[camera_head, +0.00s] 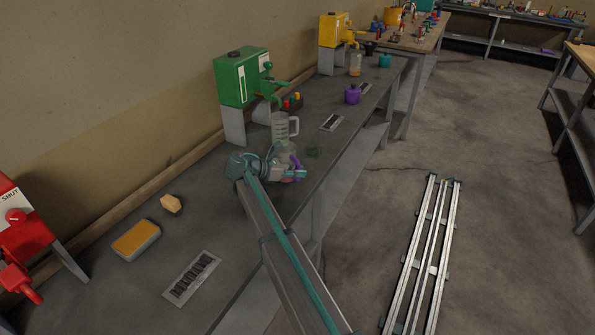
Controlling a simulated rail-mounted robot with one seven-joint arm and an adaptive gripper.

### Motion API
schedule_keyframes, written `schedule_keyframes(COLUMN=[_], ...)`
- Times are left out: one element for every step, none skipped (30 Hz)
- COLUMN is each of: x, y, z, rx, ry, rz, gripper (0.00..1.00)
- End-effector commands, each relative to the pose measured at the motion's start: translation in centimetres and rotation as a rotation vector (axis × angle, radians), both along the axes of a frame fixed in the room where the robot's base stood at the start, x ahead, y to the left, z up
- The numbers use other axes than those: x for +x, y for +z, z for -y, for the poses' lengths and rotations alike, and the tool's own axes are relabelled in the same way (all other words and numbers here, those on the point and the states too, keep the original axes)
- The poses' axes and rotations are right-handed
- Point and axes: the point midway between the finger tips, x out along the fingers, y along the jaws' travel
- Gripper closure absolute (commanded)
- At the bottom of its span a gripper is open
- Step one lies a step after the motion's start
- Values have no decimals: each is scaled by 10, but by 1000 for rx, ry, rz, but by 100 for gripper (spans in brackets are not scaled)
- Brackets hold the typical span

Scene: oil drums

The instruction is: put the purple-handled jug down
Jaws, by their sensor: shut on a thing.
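The purple-handled jug (286,154) is in the middle of the view, at the bench's front side. Its purple handle shows on its right, and my arm covers part of its body. My gripper (287,171) is shut on the jug. Whether the jug's base touches the bench cannot be told. A clear jug with a pale handle (281,127) stands just behind it, near the green drum's tap.
The grey bench (226,210) runs along the wall. A green drum (239,78), a yellow drum (334,29) and a red drum (20,220) stand along it. A sponge (136,240), a wooden block (172,203) and a purple pot (352,95) are on top. Floor rails (425,250) lie right.

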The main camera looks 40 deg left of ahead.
Motion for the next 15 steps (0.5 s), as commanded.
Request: schedule_keyframes(x=[0, 0, 0, 0, 0, 0, 0, 0, 0, 0, 0, 0, 0, 0, 0], y=[0, 0, -1, -1, -2, -2, -2, -2, -2, -2, -2, -2, -2, -2, -2], z=[0, 0, 0, 0, 0, 0, 0, 0, 0, 0, 0, 0, 0, 0, 0], rx=[0, 0, 0, 0, 0, 0, 0, 0, 0, 0, 0, 0, 0, 0, 0], ry=[0, 0, 0, 0, 0, 0, 0, 0, 0, 0, 0, 0, 0, 0, 0], rz=[1, 1, 1, 1, 1, 0, 0, 0, 0, 0, 0, 0, 0, 0, 0], gripper=[100, 100, 100, 100, 100, 78, 73, 68, 62, 60, 60, 60, 60, 60, 60])
